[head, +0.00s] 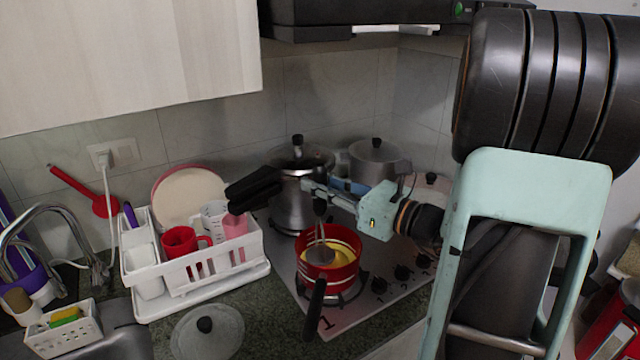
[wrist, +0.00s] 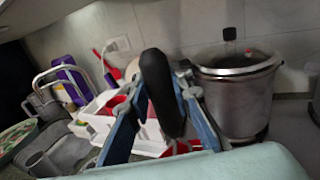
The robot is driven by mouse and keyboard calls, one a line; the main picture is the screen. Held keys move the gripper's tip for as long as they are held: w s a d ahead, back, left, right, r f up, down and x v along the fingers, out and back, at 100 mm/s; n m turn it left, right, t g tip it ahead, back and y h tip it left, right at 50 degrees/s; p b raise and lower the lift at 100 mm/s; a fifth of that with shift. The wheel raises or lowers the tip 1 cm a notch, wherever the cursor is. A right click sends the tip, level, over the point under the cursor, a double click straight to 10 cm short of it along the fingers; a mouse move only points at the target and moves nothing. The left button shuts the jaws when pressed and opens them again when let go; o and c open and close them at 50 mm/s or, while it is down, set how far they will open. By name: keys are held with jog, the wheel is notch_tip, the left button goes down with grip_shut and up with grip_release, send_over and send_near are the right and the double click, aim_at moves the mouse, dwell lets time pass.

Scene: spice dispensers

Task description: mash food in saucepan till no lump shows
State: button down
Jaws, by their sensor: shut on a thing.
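A red saucepan (head: 327,285) stands on the hob with its black handle toward the front. Yellow food (head: 343,256) shows inside it; its lumps are too small to tell. A masher's grey metal head (head: 320,255) is in the saucepan, touching or just above the food. Its stem rises to a black part below my gripper (head: 312,187). In the wrist view my gripper's blue fingers (wrist: 162,110) are closed around a black handle (wrist: 158,85). A black bar (head: 256,189) extends left of the fingers in the head view; I cannot tell whether it belongs to the masher.
A steel pressure cooker (head: 293,205) and a lidded pot (head: 376,163) stand behind the saucepan. A white dish rack (head: 200,270) with cups and a plate is at left. A glass lid (head: 207,335) lies on the counter. A sink is at the left front.

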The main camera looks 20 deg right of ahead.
jog(key=shift+r+p, duration=3.2)
jog(key=shift+r, duration=0.85)
notch_tip(320, 180, up, 5)
jog(key=p, duration=0.4)
jog(key=shift+f, duration=0.15)
